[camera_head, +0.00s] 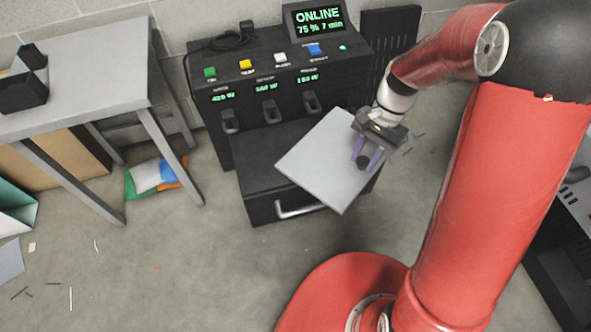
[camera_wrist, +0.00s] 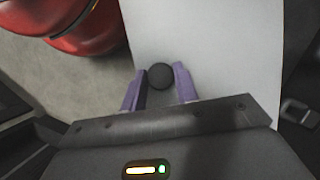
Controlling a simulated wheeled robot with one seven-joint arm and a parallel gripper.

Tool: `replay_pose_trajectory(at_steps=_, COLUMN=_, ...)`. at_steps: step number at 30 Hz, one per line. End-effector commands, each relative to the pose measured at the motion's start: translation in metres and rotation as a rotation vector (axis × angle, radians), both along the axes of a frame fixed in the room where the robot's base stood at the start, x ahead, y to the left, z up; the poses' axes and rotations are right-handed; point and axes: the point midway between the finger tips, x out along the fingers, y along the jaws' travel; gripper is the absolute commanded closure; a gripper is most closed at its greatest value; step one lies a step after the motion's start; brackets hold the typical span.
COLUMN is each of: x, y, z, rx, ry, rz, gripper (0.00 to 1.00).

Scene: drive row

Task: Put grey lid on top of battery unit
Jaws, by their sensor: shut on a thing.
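The grey lid (camera_head: 318,160) is a flat square plate with a round black knob (camera_head: 363,162). It lies over the front part of the black battery unit (camera_head: 262,203), turned askew to it, with a corner past the front edge. I cannot tell whether it touches the unit. My gripper (camera_head: 368,160) has its purple fingers on both sides of the knob and is shut on it. In the wrist view the knob (camera_wrist: 159,76) sits between the fingertips, and the lid (camera_wrist: 215,45) stretches away beyond it.
A black console (camera_head: 215,120) with lit buttons and an ONLINE screen (camera_head: 317,18) stands behind the unit. A grey table (camera_head: 100,75) is at the left, with coloured bags (camera_head: 155,177) on the floor beneath its edge. The floor in front of the unit is mostly clear.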

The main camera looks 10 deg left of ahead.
Motion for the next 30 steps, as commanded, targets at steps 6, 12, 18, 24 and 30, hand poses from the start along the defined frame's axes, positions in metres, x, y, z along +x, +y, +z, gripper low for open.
replay_pose_trajectory(at_steps=6, x=-0.089, y=0.048, z=-0.08, rx=-0.001, ry=-0.004, rz=-0.343, gripper=1.0)
replay_pose_trajectory(at_steps=12, x=-0.136, y=0.057, z=-0.112, rx=-0.001, ry=-0.004, rz=-0.537, gripper=1.0)
replay_pose_trajectory(at_steps=18, x=-0.142, y=0.062, z=-0.112, rx=0.0, ry=0.0, rz=-0.585, gripper=1.0)
replay_pose_trajectory(at_steps=24, x=-0.119, y=0.076, z=-0.114, rx=0.002, ry=0.0, rz=-0.58, gripper=1.0)
replay_pose_trajectory(at_steps=30, x=-0.072, y=0.105, z=-0.118, rx=0.005, ry=-0.004, rz=-0.579, gripper=1.0)
